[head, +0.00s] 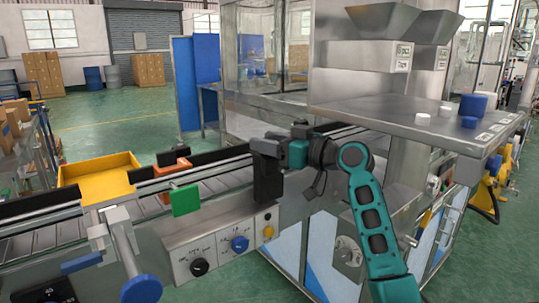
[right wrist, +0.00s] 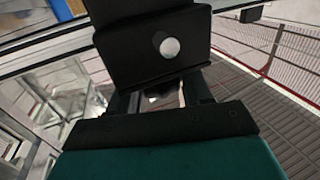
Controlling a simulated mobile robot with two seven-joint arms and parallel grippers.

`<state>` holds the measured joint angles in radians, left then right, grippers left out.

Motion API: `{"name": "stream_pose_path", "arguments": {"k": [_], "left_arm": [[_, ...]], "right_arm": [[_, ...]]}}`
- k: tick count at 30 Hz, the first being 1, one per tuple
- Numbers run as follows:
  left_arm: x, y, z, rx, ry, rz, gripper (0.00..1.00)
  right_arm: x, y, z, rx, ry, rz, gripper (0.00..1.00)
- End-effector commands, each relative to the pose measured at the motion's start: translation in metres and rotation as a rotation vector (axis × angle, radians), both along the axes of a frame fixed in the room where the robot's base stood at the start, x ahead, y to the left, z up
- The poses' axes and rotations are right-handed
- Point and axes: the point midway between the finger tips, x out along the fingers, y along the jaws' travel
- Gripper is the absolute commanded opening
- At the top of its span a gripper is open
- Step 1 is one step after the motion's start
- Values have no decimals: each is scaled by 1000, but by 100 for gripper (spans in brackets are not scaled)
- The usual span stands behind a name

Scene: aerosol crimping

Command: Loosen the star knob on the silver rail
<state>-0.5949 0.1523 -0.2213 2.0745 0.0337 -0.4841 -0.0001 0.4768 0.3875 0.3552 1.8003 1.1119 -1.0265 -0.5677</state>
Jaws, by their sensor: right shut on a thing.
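My right gripper (head: 272,152) reaches in from the right on its teal arm and is at the silver rail (head: 215,187) along the conveyor's near side. It is shut on a black block (head: 267,180). In the right wrist view the black block (right wrist: 150,42), with a round silver spot on its face, fills the space ahead of the fingers (right wrist: 160,100). I cannot make out star-shaped lobes on it; my gripper hides part of it. My left gripper is not in view.
Below the rail, a control box holds a black knob (head: 199,267), a blue knob (head: 240,244) and a yellow button (head: 268,231). A green plate (head: 185,200) hangs left of my gripper. A bracket with a blue handwheel (head: 141,289) and a yellow tray (head: 98,180) are further left.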

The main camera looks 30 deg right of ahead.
Motion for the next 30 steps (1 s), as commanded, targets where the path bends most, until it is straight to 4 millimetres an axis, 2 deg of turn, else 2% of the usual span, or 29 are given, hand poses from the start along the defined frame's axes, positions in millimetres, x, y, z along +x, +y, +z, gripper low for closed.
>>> {"name": "stream_pose_path", "arguments": {"k": [1, 6, 12, 21, 30], "left_arm": [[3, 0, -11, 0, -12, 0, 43], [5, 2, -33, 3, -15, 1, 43], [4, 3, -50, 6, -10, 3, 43], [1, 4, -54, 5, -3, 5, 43], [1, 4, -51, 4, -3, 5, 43]], "right_arm": [[1, -3, -6, -7, -2, 39, 18], [1, -3, -4, -2, -3, 200, 18], [1, -2, -1, 2, -6, 393, 18], [1, 0, 3, 4, -7, 665, 18], [0, 1, 3, 5, -7, 846, 18]]}}
